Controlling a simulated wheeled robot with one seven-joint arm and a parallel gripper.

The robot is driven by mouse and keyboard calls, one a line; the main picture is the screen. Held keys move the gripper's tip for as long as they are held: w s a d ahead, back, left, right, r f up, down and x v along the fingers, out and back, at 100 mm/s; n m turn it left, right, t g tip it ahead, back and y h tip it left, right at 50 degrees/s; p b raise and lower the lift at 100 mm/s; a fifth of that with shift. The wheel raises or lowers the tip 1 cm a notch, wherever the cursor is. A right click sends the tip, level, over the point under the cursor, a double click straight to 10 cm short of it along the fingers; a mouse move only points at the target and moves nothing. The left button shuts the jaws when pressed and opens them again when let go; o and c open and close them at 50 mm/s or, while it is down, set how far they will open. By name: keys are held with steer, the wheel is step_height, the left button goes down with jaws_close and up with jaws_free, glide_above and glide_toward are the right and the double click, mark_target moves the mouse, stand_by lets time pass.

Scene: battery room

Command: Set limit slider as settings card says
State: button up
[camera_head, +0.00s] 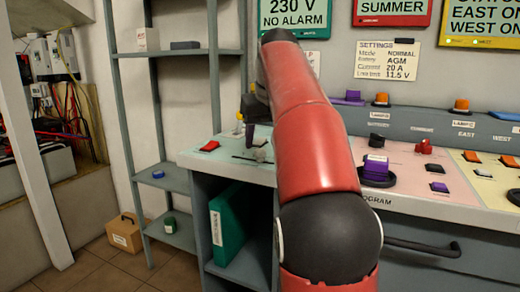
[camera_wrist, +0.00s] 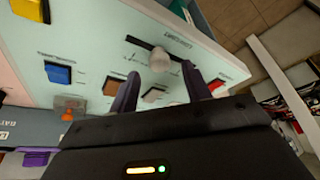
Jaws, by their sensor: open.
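The settings card (camera_head: 387,60) hangs on the back wall. It reads mode NORMAL, battery AGM, current 20 A and a low limit of 11.5 V. A pale grey slider knob (camera_wrist: 160,60) stands at one end of a dark slot (camera_wrist: 138,43) on the pale panel; the slot's lettering is too small to read surely. My gripper (camera_wrist: 161,72) is open, its two dark fingers on either side of the knob in the picture. I cannot tell whether they touch it. In the head view my arm partly hides the panel, and the gripper (camera_head: 258,117) hangs above it.
A red switch (camera_head: 208,146) sits on the same panel. Yellow (camera_wrist: 54,74) and blue (camera_wrist: 26,8) buttons are near in the wrist view. A purple knob (camera_head: 376,168) stands on the pink panel. A shelf rack (camera_head: 178,182) stands to the left.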

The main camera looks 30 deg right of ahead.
mark_target(260, 155)
steer(key=shift+x, duration=1.4)
jaws_close()
